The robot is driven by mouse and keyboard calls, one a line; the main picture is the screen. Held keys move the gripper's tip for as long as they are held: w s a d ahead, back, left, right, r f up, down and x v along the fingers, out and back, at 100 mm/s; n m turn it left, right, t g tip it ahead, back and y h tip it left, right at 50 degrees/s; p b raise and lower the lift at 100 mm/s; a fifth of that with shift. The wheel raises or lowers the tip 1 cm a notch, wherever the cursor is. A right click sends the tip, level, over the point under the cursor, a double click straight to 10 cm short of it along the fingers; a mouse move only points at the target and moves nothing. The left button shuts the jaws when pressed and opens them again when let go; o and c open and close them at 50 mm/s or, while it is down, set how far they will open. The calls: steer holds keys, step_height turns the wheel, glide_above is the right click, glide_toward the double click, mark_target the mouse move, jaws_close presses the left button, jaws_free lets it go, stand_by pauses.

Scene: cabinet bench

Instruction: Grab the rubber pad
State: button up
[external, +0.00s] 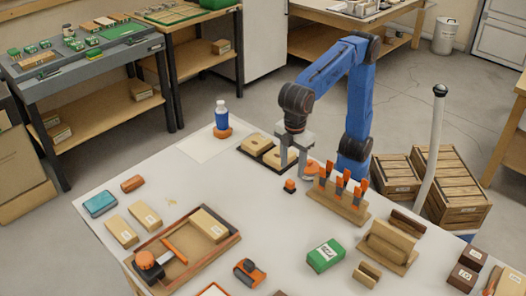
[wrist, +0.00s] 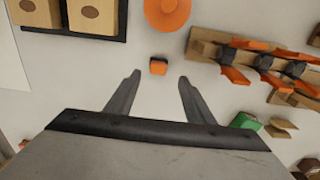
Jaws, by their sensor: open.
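A small orange block (external: 290,186) with a dark lower edge sits on the white table; it may be the rubber pad, but no label shows this. It also shows in the wrist view (wrist: 158,66), between and just beyond my fingertips. My gripper (external: 293,171) points down over the table close to this block. In the wrist view, my gripper (wrist: 159,77) is open, its two dark fingers apart with nothing between them. A round orange disc (wrist: 167,12) lies just beyond the block, and partly shows beside my gripper in the external view (external: 311,173).
A wooden rack of orange-handled tools (external: 338,200) stands close to the right. A dark tray with tan boxes (external: 262,152) lies to the left, with a blue bottle (external: 222,117) behind. A green box (external: 325,256) and a wooden tray (external: 158,240) are nearer the front. The table's middle is clear.

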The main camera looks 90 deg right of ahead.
mark_target(290, 181)
steer(key=shift+w+f, duration=0.15)
steer(key=shift+f, duration=3.05)
steer(key=c, duration=1.1)
